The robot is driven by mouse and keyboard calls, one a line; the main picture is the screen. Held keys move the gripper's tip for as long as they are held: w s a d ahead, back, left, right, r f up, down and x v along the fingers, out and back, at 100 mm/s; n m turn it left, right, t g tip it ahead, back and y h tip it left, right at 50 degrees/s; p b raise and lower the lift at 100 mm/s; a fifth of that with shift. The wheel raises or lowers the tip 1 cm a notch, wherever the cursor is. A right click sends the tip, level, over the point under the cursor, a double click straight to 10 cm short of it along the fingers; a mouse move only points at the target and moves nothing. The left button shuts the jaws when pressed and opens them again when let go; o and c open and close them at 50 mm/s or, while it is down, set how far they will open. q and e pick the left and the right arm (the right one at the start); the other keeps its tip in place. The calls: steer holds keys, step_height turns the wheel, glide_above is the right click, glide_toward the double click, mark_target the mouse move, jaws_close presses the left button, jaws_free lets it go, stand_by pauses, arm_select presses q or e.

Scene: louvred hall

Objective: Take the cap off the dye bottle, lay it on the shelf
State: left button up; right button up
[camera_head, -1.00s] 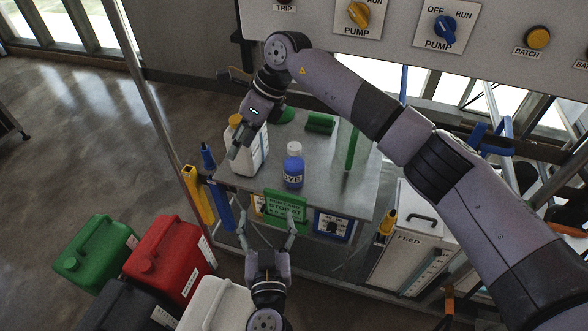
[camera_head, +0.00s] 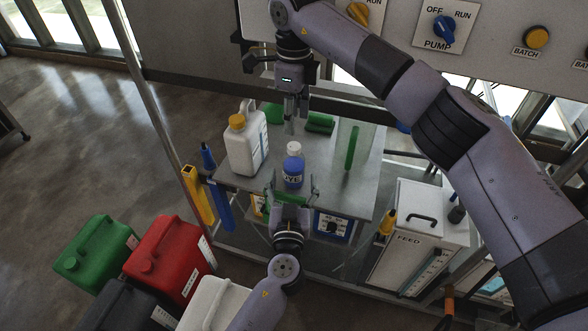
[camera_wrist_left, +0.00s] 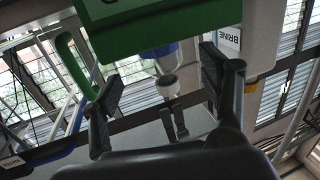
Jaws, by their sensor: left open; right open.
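The dye bottle (camera_head: 293,176) stands upright on the grey shelf (camera_head: 345,199), blue below, with a white cap (camera_head: 294,149) on top. In the left wrist view the bottle (camera_wrist_left: 160,52) and cap (camera_wrist_left: 168,86) appear inverted, beyond the green sign. My left gripper (camera_head: 292,182) is open in front of the bottle; its two fingers (camera_wrist_left: 164,92) show apart, with nothing held. My right gripper (camera_head: 290,128) points down, open and empty, above and just behind the cap; its fingers (camera_wrist_left: 175,124) show there too. The cap looks untouched.
A white jug with a yellow cap (camera_head: 245,145) stands left of the bottle. A green sign (camera_head: 289,199) is at the shelf's front edge, partly behind my left gripper. A green upright handle (camera_head: 352,148) is to the right. The shelf's right front is clear.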

mark_target(293, 170)
arm_select(q)
steer(key=w, duration=0.6)
steer(key=shift+w+d, duration=0.15)
steer(key=shift+w, duration=0.25)
steer(key=shift+c, duration=0.4)
jaws_close()
